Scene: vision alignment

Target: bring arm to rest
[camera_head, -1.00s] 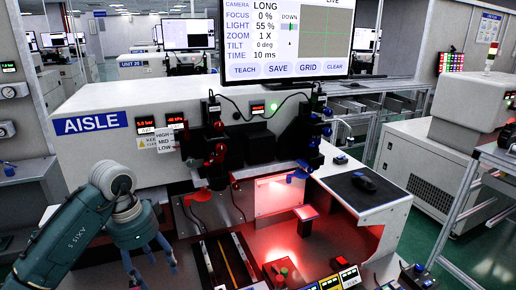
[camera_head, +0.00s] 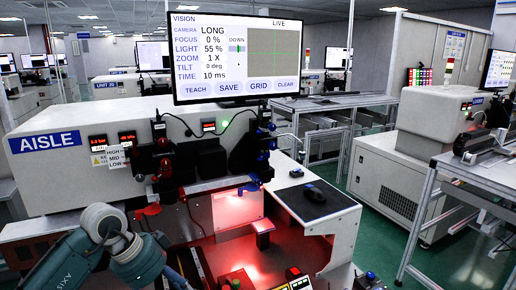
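My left arm comes in from the lower left in the head view, in dark teal with a grey wrist joint. My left gripper (camera_head: 172,278) is at the bottom edge, pointing down. Its fingers are partly cut off by the frame, so how far they are apart cannot be told. It is in front of the machine bench, left of the red-lit work area (camera_head: 238,246). My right arm and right gripper are not in view.
A white machine labelled AISLE (camera_head: 60,168) stands ahead, with a vision monitor (camera_head: 236,60) above it. A mouse (camera_head: 314,194) lies on a dark pad (camera_head: 318,206) at the right. A metal-framed table (camera_head: 480,172) stands farther right, with green floor (camera_head: 360,236) between.

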